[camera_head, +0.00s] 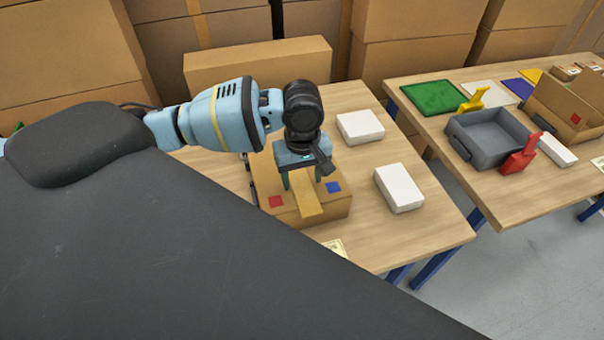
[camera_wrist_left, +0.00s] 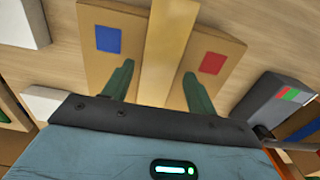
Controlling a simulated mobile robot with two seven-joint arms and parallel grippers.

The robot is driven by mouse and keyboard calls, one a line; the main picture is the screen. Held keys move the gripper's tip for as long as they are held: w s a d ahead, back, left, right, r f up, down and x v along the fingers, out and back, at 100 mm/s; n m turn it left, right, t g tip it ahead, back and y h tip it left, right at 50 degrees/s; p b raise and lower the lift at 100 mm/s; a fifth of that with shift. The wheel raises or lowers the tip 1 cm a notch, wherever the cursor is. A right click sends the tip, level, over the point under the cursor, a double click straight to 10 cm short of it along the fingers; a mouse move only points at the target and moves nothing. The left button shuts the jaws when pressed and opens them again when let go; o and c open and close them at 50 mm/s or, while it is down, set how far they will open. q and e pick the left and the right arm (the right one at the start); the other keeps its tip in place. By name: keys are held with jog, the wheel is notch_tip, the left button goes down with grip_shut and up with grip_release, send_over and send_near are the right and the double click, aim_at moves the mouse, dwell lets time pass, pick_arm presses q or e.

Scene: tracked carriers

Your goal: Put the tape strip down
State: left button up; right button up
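A tan tape strip (camera_head: 306,198) runs along the middle of the top of a cardboard box (camera_head: 334,207), between a red square (camera_head: 276,201) and a blue square (camera_head: 333,187). The strip (camera_wrist_left: 170,40) also shows in the left wrist view, passing between the two fingers. Whether it is pressed flat on the box cannot be told. My left gripper (camera_head: 302,186) is right above the box. Its fingers (camera_wrist_left: 158,85) are spread, one on each side of the strip, with a narrow gap to each edge. My right gripper is in neither view.
Two white boxes (camera_head: 360,127) (camera_head: 399,188) lie right of the carton on the wooden table (camera_head: 440,222). A grey item (camera_wrist_left: 272,98) stands near the gripper in the wrist view. A second table holds a grey tray (camera_head: 487,135) and tools. Large cartons stand behind.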

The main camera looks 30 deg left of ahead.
aim_at(302, 187)
pick_arm(q)
jog(key=shift+o, duration=0.4)
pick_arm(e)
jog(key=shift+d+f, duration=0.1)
pick_arm(q)
jog(key=shift+r, duration=0.45)
notch_tip(302, 187, up, 12)
jog(key=shift+r+p, duration=0.15)
jog(key=shift+p, duration=0.2)
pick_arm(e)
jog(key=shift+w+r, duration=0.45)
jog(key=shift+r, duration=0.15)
